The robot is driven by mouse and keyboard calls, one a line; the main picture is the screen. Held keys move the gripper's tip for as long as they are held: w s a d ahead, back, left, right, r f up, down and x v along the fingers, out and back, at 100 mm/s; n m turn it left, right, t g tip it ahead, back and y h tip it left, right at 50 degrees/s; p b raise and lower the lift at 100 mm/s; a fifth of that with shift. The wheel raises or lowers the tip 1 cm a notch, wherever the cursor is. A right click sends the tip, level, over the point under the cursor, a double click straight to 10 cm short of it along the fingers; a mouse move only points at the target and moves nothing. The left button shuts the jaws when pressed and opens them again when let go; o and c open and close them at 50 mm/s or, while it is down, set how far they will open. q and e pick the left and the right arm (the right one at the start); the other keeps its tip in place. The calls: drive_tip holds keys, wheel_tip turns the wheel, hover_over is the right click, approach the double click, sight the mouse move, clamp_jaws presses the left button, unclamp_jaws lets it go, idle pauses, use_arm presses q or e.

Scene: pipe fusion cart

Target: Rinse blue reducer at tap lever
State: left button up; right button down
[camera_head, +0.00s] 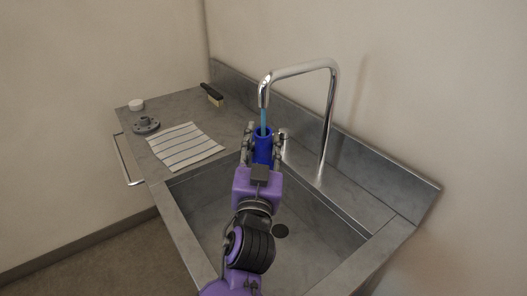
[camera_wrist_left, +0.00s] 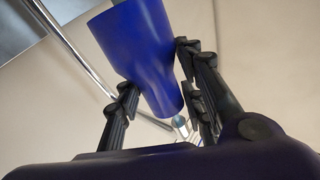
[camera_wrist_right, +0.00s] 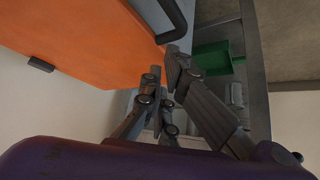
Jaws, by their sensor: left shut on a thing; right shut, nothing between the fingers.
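The blue reducer (camera_head: 263,147) stands roughly upright between the fingers of my left gripper (camera_head: 264,134), over the sink and under the spout of the chrome tap (camera_head: 299,70). A thin light-blue stream of water (camera_head: 263,119) runs from the spout down to the reducer's upper end. In the left wrist view the reducer (camera_wrist_left: 143,50) fills the gap between the shut fingers, with the spout (camera_wrist_left: 180,124) beyond it. The tap lever is hard to make out behind the gripper. My right gripper (camera_wrist_right: 163,78) is shut and empty, seen only in its wrist view.
The sink basin (camera_head: 318,213) is open below my left arm. On the left counter lie a striped cloth (camera_head: 184,146), a grey flanged part (camera_head: 145,125), a white round piece (camera_head: 136,104) and a brush (camera_head: 212,95). An orange panel (camera_wrist_right: 85,40) and a green tray (camera_wrist_right: 210,58) are near my right gripper.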

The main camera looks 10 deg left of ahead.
use_arm(q)
drive_tip(key=shift+s+d, duration=0.25)
drive_tip(key=shift+d, duration=0.2)
use_arm(e)
drive_tip(key=shift+s+f, duration=0.1)
